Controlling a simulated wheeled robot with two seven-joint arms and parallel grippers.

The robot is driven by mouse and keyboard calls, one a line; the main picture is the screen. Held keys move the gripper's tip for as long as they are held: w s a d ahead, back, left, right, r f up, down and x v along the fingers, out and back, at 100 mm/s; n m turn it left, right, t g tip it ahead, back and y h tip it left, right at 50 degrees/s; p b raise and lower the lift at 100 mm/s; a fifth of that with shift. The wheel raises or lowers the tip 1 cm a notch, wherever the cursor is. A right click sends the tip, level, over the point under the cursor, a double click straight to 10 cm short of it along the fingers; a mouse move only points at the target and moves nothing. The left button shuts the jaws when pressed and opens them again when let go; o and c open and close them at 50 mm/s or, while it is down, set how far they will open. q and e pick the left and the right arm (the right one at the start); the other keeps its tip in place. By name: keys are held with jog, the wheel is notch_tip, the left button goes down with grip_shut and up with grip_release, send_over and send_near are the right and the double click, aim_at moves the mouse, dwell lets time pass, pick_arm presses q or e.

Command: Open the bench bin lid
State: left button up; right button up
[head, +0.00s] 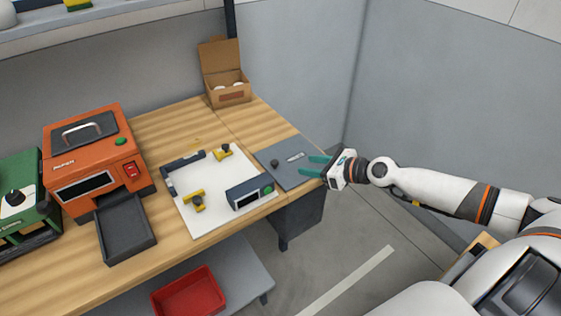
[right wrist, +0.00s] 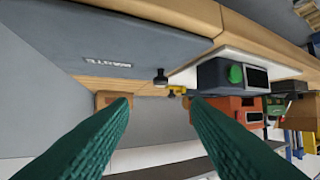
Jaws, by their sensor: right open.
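The bench bin lid (head: 291,176) is a flat blue-grey panel at the right end of the wooden bench, lying closed. It has a small dark knob (head: 275,163) on its left part and a pale label (head: 295,156). In the right wrist view the lid (right wrist: 130,40) fills the upper left, with the knob (right wrist: 160,77) at its edge. My right gripper (head: 305,164) is open and empty, its teal fingers at the lid's right side, pointing toward the knob. In the wrist view the knob shows beyond the gap between the fingers (right wrist: 161,104). My left gripper is out of view.
A white board (head: 208,222) with yellow clamps and a dark box with a green button (head: 246,196) lies just left of the lid. An orange machine (head: 95,155) stands further left, and an open cardboard box (head: 226,82) behind. Grey walls rise behind and right.

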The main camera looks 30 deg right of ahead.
aim_at(275, 162)
jog(key=p+x, duration=0.1)
jog(key=x, duration=1)
jog(key=shift+a+f, duration=0.1)
jog(key=shift+c, duration=0.4)
grip_shut()
